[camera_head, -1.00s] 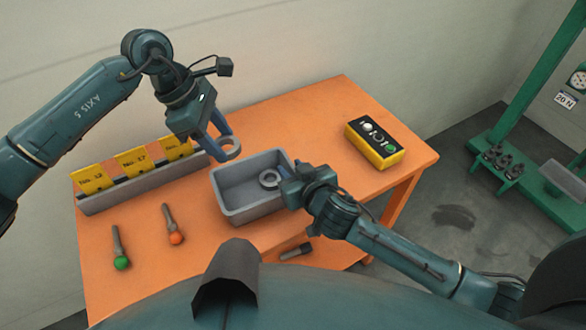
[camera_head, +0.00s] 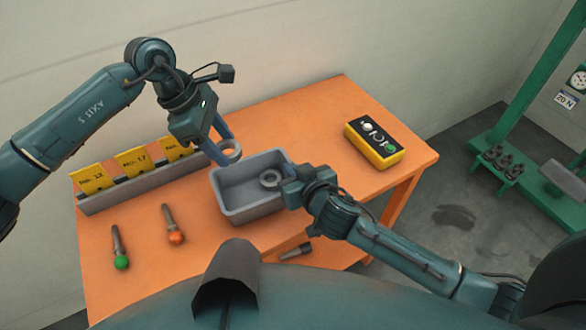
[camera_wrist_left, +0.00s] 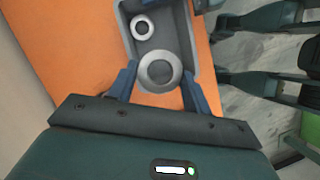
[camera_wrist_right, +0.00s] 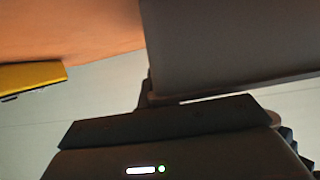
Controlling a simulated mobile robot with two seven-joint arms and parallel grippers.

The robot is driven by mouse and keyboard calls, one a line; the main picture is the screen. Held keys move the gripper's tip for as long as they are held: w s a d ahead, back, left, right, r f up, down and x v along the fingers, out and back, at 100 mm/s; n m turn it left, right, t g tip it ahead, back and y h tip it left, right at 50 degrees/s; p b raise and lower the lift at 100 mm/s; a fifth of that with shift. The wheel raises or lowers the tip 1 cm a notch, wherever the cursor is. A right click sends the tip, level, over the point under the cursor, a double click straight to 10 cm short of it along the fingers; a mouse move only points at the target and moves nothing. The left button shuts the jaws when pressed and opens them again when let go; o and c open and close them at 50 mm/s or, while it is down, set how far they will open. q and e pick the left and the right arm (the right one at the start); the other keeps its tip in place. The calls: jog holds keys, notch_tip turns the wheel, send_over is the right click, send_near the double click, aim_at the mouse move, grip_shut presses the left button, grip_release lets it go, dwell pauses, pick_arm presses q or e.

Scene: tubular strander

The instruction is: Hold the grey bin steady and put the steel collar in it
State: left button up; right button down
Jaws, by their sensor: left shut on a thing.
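My left gripper (camera_head: 221,147) is shut on a steel collar (camera_head: 230,154), a thick grey ring, held near the far left corner of the grey bin (camera_head: 232,215). In the left wrist view the held collar (camera_wrist_left: 160,72) sits between the fingertips, and the bin (camera_wrist_left: 187,35) is behind it. A second grey ring (camera_head: 270,179) lies on the bin floor, and also shows in the left wrist view (camera_wrist_left: 143,28). My right gripper (camera_head: 288,183) is at the bin's right wall. In the right wrist view a grey wall (camera_wrist_right: 225,40) hides most of its fingers, so its grip is unclear.
A grey rack with yellow number cards (camera_head: 135,160) stands at the back left. A green-ended tool (camera_head: 120,255) and an orange-ended one (camera_head: 173,230) lie in front of it. A yellow button box (camera_head: 375,145) is at the right.

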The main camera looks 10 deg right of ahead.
pick_arm(q)
jog(key=shift+f, duration=5.45)
